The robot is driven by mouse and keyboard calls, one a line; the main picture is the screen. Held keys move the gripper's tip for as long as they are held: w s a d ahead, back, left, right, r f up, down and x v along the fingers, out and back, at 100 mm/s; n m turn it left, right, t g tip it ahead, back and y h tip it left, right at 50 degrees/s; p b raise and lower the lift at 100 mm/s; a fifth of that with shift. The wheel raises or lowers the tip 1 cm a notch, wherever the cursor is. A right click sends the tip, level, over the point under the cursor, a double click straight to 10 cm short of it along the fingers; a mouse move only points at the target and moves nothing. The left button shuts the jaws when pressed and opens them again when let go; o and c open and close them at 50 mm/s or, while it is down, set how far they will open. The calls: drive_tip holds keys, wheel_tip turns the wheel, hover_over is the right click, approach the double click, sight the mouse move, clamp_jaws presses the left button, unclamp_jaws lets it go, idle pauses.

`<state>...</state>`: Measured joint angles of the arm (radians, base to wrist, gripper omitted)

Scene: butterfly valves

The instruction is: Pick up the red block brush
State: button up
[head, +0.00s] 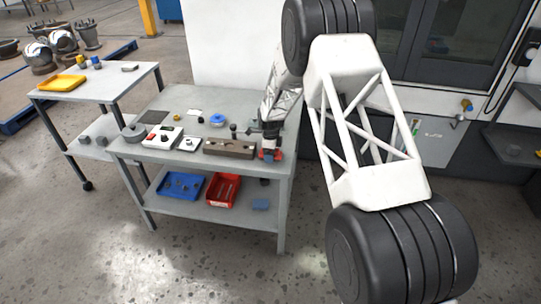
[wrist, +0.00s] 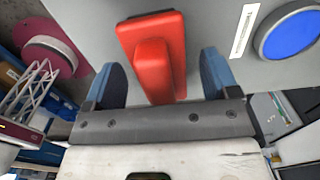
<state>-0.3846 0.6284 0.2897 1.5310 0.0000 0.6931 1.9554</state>
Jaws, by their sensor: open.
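The red block brush (wrist: 152,50) shows in the wrist view as a red base with a narrower raised red block on it. It lies between the two blue-grey fingers of my gripper (wrist: 160,60), with a visible gap on each side. My gripper is open and not closed on it. In the head view my gripper (head: 268,147) is low at the right front corner of the grey workbench. Red parts of the brush (head: 264,156) show there, partly hidden by the gripper. Its underside is hidden.
A long brown block (head: 229,148) lies just left of the gripper on the workbench (head: 178,96). White boxes (head: 162,138) and a blue round thing (head: 217,119) lie farther left. The shelf below holds a blue tray (head: 181,186) and a red bin (head: 222,190).

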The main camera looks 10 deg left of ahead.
idle(0.5)
drive_tip(key=c, duration=1)
drive_tip(key=shift+r, duration=0.15)
drive_tip(key=shift+c, duration=0.2)
drive_tip(key=shift+r, duration=0.8)
wheel_tip(320, 180, up, 2)
drive_tip(key=shift+r, duration=0.1)
drive_tip(key=s+d, duration=0.3)
drive_tip(key=s, duration=0.4)
drive_tip(key=s+d+r, duration=0.1)
drive_tip(key=s+d, duration=0.2)
drive_tip(key=s, duration=0.5)
